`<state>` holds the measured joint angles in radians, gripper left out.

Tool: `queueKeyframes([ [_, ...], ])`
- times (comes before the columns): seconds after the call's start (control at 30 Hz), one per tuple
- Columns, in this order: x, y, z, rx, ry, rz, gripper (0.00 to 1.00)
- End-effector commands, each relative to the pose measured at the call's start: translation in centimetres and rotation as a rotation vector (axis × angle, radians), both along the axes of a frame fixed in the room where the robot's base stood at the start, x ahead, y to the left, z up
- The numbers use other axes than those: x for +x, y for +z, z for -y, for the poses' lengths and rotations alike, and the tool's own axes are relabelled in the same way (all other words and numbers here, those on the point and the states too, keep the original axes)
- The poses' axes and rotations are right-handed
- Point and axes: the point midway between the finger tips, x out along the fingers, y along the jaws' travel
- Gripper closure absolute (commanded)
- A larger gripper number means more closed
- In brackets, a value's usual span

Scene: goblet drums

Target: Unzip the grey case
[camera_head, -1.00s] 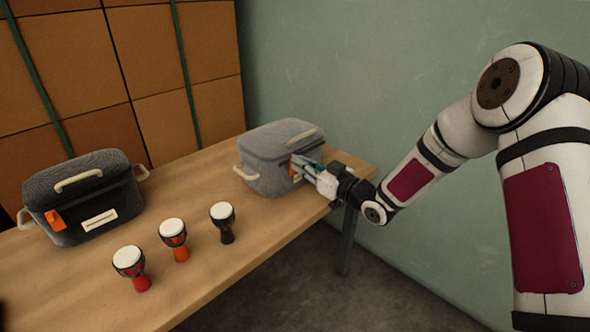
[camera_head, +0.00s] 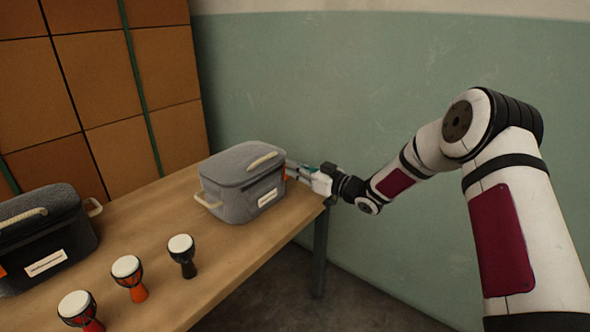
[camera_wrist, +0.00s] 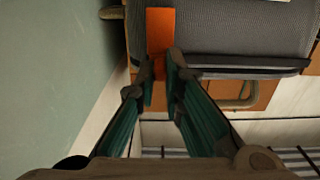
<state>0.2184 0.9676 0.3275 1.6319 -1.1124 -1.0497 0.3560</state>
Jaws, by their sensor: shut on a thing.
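The grey case (camera_head: 243,190) sits on the wooden table near its far right end, with its lid down. It has a rope handle on the lid, another at its left side and a white label on its front. My gripper (camera_head: 292,170) is at the case's right end, by the seam under the lid. In the wrist view my gripper (camera_wrist: 161,75) is shut on the case's orange zip pull (camera_wrist: 160,32). The grey fabric (camera_wrist: 240,28) and dark seam lie just beyond the fingers.
A darker case (camera_head: 45,238) with an orange tab stands at the left of the table (camera_head: 215,255). Three small goblet drums (camera_head: 129,270) stand in a row in front of the cases. A green wall is behind my arm.

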Motion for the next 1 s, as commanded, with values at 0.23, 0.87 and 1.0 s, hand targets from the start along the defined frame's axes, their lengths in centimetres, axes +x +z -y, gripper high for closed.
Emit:
queueKeyframes([
  [0.23,0.1,0.0,0.2,-0.001,-0.004,0.000,0.70],
  [0.87,-3.5,0.0,4.9,-0.002,-0.006,-0.001,0.70],
  [1.0,-5.2,0.0,7.1,-0.002,-0.006,-0.001,0.70],
])
